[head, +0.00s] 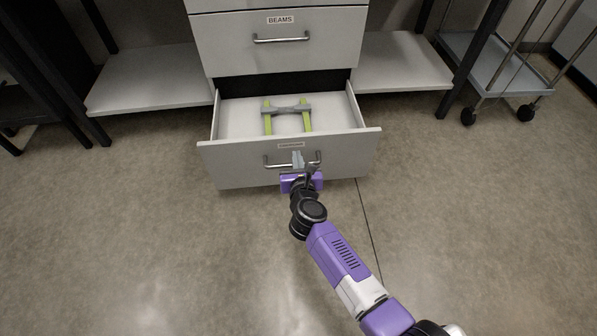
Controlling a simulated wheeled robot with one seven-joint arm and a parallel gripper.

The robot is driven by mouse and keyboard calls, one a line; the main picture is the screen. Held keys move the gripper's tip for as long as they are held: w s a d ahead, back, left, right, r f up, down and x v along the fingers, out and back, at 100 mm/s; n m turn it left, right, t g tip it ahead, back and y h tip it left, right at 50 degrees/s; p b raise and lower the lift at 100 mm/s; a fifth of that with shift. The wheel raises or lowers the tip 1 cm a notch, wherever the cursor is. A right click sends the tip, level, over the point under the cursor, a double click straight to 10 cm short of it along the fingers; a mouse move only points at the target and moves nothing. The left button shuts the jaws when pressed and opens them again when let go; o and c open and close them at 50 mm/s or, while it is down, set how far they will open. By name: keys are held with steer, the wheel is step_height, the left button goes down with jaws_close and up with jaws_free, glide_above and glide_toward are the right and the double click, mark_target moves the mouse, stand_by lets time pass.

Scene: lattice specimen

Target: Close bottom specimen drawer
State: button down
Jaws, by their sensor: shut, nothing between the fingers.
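The bottom specimen drawer (225,165) is pulled out of the grey cabinet, with its front panel facing me and its inside visible from above. A metal bar handle (275,165) and a small label, too blurred to read, are on its front. Inside lies a specimen with two yellow-green bars and a grey crosspiece (287,110). My gripper (304,163) is shut and empty, with its fingers in front of the drawer front at the handle. The fingers hide part of the handle. I cannot tell whether they touch it.
The drawer above, labelled BEAMS (225,45), is shut. Grey low shelves flank the cabinet on the left (150,80) and right (400,62). A wheeled cart (485,65) stands at the right. The floor before the drawer is clear.

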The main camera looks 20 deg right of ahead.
mark_target(294, 139)
steer(key=shift+r+b+x, duration=0.2)
steer(key=shift+b+x, duration=0.1)
steer(key=shift+x, duration=0.6)
steer(key=shift+r+b+x, duration=0.2)
steer(key=shift+b+x, duration=0.15)
steer(key=shift+x, duration=0.55)
steer(key=shift+r+b+x, duration=0.2)
steer(key=shift+b+x, duration=0.1)
steer(key=shift+x, duration=0.55)
steer(key=shift+w, duration=0.25)
